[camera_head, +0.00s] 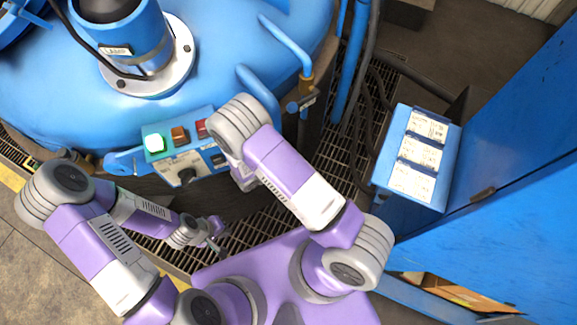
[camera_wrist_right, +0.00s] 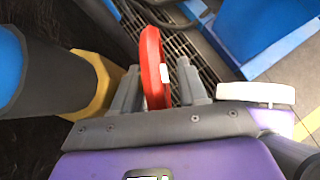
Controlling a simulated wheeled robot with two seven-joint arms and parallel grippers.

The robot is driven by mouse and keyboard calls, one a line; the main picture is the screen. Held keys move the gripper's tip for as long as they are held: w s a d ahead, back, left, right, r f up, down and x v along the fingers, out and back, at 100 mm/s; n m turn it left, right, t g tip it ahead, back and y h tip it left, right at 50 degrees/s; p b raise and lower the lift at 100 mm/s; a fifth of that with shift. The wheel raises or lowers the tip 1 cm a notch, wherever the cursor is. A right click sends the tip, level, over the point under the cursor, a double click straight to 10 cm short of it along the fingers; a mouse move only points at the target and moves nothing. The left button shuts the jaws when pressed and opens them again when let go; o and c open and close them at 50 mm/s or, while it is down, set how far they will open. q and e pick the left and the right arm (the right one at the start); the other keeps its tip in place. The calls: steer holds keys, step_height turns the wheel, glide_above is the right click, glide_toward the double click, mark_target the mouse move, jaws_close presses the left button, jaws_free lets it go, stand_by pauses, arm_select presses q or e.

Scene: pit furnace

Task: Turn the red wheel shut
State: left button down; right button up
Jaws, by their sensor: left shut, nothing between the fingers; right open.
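The red wheel (camera_wrist_right: 151,58) shows nearly edge-on in the right wrist view, with a small white patch on its face. My right gripper (camera_wrist_right: 157,82) is open, and the wheel's rim stands between its two grey fingers. I cannot tell whether either finger touches the rim. In the head view the wheel and the right gripper are hidden beneath my right arm. My left gripper (camera_head: 215,243) is shut and empty, low over the floor grating, away from the wheel.
A control box (camera_head: 184,146) with a lit green button sits on the blue furnace (camera_head: 60,95). A blue labelled box (camera_head: 441,190) and a blue cabinet (camera_head: 520,140) stand on the right. A yellow part (camera_wrist_right: 97,85) and blue pipe (camera_wrist_right: 10,62) are close left of the right gripper.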

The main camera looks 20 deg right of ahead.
steer(key=v, duration=0.7)
steer(key=shift+p, duration=0.45)
